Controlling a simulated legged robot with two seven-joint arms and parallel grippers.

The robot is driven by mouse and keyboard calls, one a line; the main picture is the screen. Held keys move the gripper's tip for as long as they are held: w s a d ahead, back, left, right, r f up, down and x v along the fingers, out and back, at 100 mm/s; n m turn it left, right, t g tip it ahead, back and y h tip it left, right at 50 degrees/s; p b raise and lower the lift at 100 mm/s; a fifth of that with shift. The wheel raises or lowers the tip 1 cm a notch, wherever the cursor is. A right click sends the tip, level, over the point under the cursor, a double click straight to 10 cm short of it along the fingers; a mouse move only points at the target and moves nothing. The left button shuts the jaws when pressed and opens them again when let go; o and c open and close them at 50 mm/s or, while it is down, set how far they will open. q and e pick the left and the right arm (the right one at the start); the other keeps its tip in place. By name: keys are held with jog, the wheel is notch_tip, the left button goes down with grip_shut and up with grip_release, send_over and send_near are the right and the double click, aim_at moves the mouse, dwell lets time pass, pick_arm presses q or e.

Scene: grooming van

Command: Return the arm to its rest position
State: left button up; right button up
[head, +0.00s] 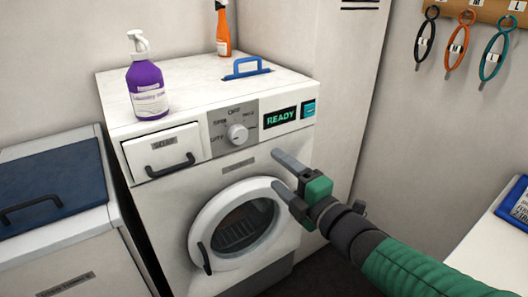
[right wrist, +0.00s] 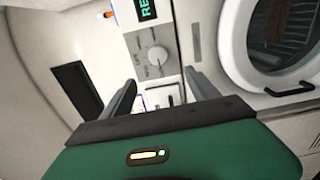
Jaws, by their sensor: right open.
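My right arm (head: 410,270) comes in from the lower right in the head view, with a green sleeve. Its gripper (head: 283,174) is open and empty, its two grey fingers apart in front of the washing machine (head: 170,203). In the right wrist view the gripper (right wrist: 163,98) shows both fingers spread with nothing between them. The machine's round door (head: 201,217) is shut, and its display (head: 281,117) reads READY. The soap drawer (head: 161,151) looks shut. My left gripper is not in view.
A purple bottle (head: 146,87), a blue handle (head: 247,68) and an orange spray bottle (head: 223,33) are on the machine's top. A blue-lidded bin (head: 50,180) stands left. Looped tools (head: 458,45) hang on the right wall. A white counter (head: 492,248) is at the right edge.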

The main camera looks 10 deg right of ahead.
jog(key=s+d+f+m+g+h, duration=0.2)
jog(key=f+m, duration=0.3)
jog(key=f, duration=0.2)
jog(key=s+d+f+m+g+h, duration=0.1)
jog(key=d+f+m+g+h, duration=0.2)
jog(key=f, duration=0.4)
jog(key=s+d+f+m+g+h, duration=0.1)
jog(key=s+f+m+g, duration=0.1)
jog(key=f+m, duration=0.45)
jog(key=s+a+f+m+g, duration=0.3)
jog(key=s+f+m+g, duration=0.5)
jog(key=s+f, duration=0.5)
notch_tip(320, 180, up, 25)
jog(key=p, duration=2.4)
jog(key=shift+s+d+r+t, duration=0.2)
jog(key=shift+s+d+t, duration=0.1)
jog(key=shift+d, duration=0.05)
